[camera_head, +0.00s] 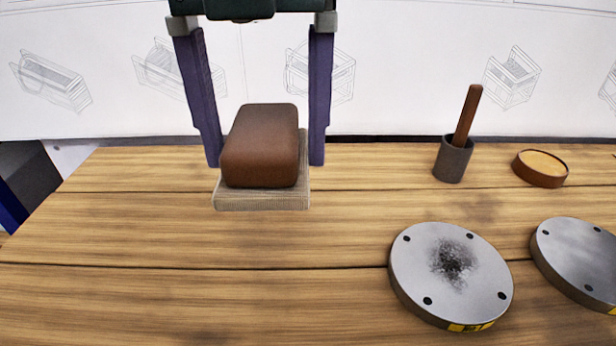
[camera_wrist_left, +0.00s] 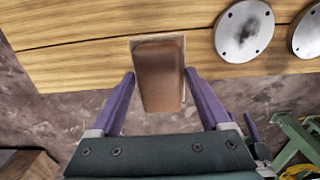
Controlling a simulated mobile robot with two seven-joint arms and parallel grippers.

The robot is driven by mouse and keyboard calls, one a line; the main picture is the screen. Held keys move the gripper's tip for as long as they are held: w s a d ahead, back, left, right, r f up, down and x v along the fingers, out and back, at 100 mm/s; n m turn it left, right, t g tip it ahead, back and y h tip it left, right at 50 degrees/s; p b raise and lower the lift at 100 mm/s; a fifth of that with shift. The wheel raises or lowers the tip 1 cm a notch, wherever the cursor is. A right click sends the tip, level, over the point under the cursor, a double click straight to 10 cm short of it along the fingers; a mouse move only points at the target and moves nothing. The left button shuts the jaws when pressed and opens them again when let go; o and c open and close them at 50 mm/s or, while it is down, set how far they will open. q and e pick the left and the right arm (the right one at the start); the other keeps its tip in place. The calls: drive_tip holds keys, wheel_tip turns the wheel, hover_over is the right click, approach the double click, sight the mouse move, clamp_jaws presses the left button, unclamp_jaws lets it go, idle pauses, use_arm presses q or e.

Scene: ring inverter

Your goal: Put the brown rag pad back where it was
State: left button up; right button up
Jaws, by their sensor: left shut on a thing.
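The brown rag pad (camera_head: 262,150) has a rounded brown block on top and a flat beige woven layer beneath. My left gripper (camera_head: 265,163) comes down from the top of the head view and is shut on the pad, one purple finger on each side. No contact shadow shows below the pad, and it appears held in the air. In the left wrist view the pad (camera_wrist_left: 158,80) lies between the fingers of the left gripper (camera_wrist_left: 159,74), in line with the table edge and partly against the floor. My right gripper does not show.
On the wooden table (camera_head: 150,270), a grey cup with a brown stick (camera_head: 453,160) and a round brown tin (camera_head: 540,170) stand at the back right. A grey disc with a dark smudge (camera_head: 420,275) and a cleaner disc (camera_head: 580,255) lie at front right. The left and front are clear.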

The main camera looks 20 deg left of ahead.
use_arm(q)
drive_tip(key=b, duration=0.2)
hover_over(282, 288)
wheel_tip(282, 288, down, 12)
drive_tip(key=shift+d+f, duration=0.1)
drive_tip(key=shift+f, duration=0.1)
drive_tip(key=shift+f+b, duration=0.8)
drive_tip(key=shift+f, duration=1.4)
drive_tip(key=shift+f, duration=0.2)
drive_tip(key=o, duration=1.2)
drive_tip(key=shift+c, duration=0.2)
drive_tip(key=shift+r, duration=0.1)
